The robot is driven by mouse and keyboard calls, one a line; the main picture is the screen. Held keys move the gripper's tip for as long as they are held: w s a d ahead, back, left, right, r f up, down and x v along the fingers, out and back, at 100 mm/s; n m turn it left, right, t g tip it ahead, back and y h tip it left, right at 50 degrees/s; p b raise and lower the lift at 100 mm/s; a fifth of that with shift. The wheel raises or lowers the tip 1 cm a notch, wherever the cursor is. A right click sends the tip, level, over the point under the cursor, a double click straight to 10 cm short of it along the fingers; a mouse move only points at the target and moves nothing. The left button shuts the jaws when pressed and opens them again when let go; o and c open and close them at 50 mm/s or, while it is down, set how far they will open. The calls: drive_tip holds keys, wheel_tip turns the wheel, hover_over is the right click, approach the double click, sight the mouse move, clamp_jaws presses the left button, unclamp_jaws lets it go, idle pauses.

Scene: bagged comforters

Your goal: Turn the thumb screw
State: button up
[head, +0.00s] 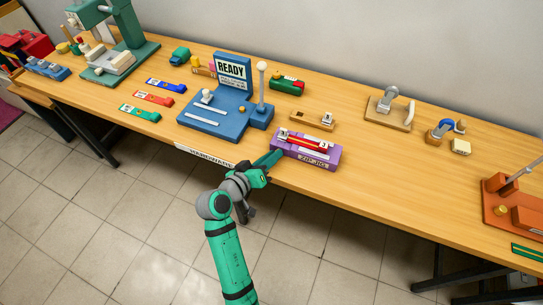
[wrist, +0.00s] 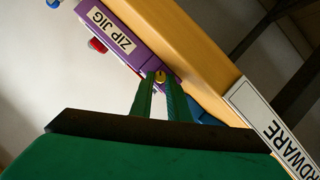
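Another brass knob (head: 242,109) sits on the blue READY fixture (head: 198,121).
A red piece (head: 307,142) lies on the zip jig. A wooden block with a small fitting (head: 312,121) stands behind it. A HARDWARE sign (wrist: 272,125) hangs on the table's front edge. Colored strips (head: 153,99) lie left.

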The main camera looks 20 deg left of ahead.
drive_tip(key=o, duration=0.4)
drive_tip(key=shift+f, duration=0.1)
